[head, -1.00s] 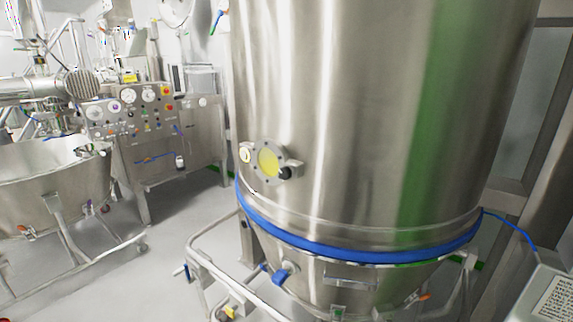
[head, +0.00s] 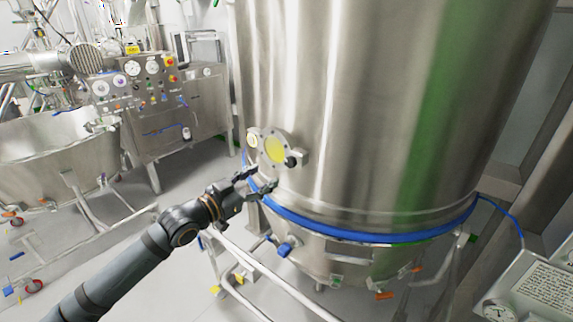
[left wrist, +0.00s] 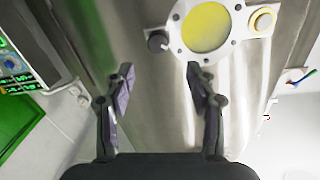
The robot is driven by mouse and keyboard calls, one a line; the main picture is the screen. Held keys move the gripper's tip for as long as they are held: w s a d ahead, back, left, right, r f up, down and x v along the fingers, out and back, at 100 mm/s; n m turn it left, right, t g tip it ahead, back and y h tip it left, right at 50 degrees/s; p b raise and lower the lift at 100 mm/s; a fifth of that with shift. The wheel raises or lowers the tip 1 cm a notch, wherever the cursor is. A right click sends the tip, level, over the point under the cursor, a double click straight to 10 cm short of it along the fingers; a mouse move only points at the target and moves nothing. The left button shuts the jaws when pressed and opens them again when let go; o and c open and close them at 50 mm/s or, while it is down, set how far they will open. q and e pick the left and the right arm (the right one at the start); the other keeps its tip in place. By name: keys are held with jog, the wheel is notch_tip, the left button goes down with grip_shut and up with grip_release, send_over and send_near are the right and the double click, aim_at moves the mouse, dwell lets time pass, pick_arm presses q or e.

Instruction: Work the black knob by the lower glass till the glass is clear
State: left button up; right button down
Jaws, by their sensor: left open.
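The lower glass (head: 275,150) is a round yellow window in a bolted steel flange on the side of the big steel vessel. The black knob (head: 291,161) sits at the flange's lower right in the head view. In the left wrist view the glass (left wrist: 206,27) is at the top and the knob (left wrist: 158,41) is left of it. The glass looks evenly yellow. My left gripper (head: 261,180) is open and empty, just below the flange, apart from the knob. In the left wrist view its two fingers (left wrist: 160,80) are spread, with the knob beyond them. My right gripper is not in view.
The steel vessel (head: 370,110) fills the middle, with a blue band (head: 370,237) around its lower part and a pipe frame below. A pale round fitting (head: 252,140) sits left of the glass. A control panel (head: 150,85) and open bowl (head: 60,145) stand at left.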

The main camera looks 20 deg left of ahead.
aim_at(289, 163)
pick_arm(q)
jog(key=b+x, duration=0.3)
jog(key=x, duration=0.6)
jog(key=shift+d, duration=0.1)
jog(key=shift+w+d+f, duration=0.1)
jog(key=shift+w+d, duration=0.1)
jog(key=shift+w, duration=0.35)
jog(key=shift+s, duration=0.1)
jog(key=shift+c, duration=0.2)
jog(key=c, duration=1.1)
